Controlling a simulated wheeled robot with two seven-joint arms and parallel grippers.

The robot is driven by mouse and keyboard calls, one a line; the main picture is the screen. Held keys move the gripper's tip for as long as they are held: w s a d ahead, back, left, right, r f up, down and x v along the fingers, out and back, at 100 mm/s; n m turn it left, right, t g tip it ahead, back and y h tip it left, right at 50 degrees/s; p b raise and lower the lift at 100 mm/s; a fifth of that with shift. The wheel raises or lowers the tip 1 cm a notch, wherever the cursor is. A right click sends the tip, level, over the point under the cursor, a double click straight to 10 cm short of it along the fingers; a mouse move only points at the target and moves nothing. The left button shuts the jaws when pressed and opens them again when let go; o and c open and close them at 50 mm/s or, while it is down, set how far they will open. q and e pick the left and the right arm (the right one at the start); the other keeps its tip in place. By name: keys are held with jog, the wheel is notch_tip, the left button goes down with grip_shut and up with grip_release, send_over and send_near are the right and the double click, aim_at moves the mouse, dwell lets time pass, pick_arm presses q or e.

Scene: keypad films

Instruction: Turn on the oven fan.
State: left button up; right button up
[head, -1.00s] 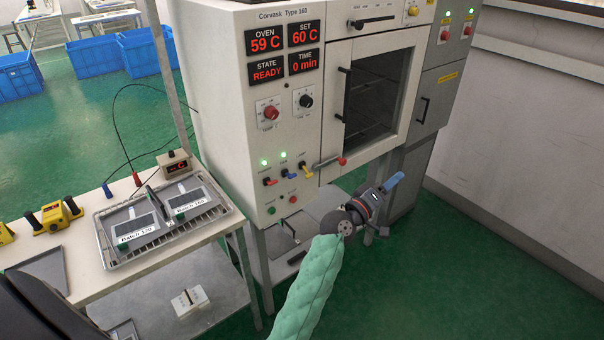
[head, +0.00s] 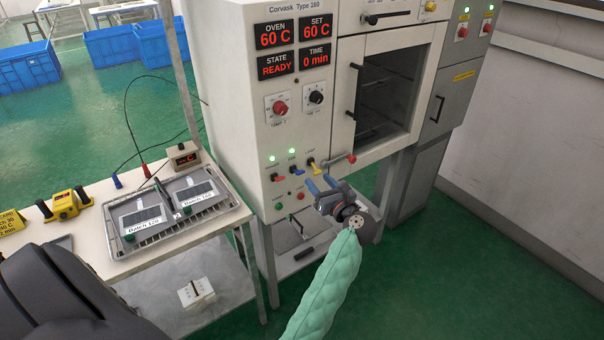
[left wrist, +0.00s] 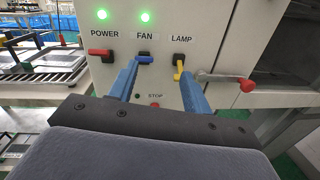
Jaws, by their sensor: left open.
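The oven (head: 237,120) has a front panel with a red POWER lever (left wrist: 102,53), a blue FAN lever (left wrist: 145,58) and a yellow LAMP lever (left wrist: 179,66). The FAN light (left wrist: 145,16) and POWER light (left wrist: 101,14) glow green; no lit light shows above LAMP. The blue lever also shows in the head view (head: 296,173). My left gripper (head: 319,182) is open and empty in front of the panel. In the left wrist view its blue fingers (left wrist: 160,75) point at the levers, one near FAN and one near LAMP; contact cannot be told. My right gripper is not in view.
A metal handle with a red knob (left wrist: 246,86) sticks out right of LAMP. A STOP button (left wrist: 155,105) sits below. The oven door (head: 385,90) is at the right. A bench at the left holds a tray (head: 215,212) with labelled batches.

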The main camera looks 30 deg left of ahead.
aim_at(300, 171)
pick_arm(q)
jog(key=shift+w+a+f+n+g+p, duration=0.15)
jog(key=shift+w+a+n+g+p, duration=0.3)
jog(key=shift+a, duration=0.9)
jog(key=shift+a+f+n+g+p, duration=0.15)
jog(key=shift+a+n+p, duration=0.25)
jog(key=shift+a+p, duration=0.65)
jog(key=shift+w+a+f+n+g+p, duration=0.15)
jog(key=shift+w+a+n+g+p, duration=0.2)
jog(key=shift+a, duration=1.25)
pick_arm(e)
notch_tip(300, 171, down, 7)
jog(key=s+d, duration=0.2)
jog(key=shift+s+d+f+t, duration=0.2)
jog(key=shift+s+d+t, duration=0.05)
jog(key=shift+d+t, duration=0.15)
pick_arm(q)
jog(key=shift+s, duration=0.1)
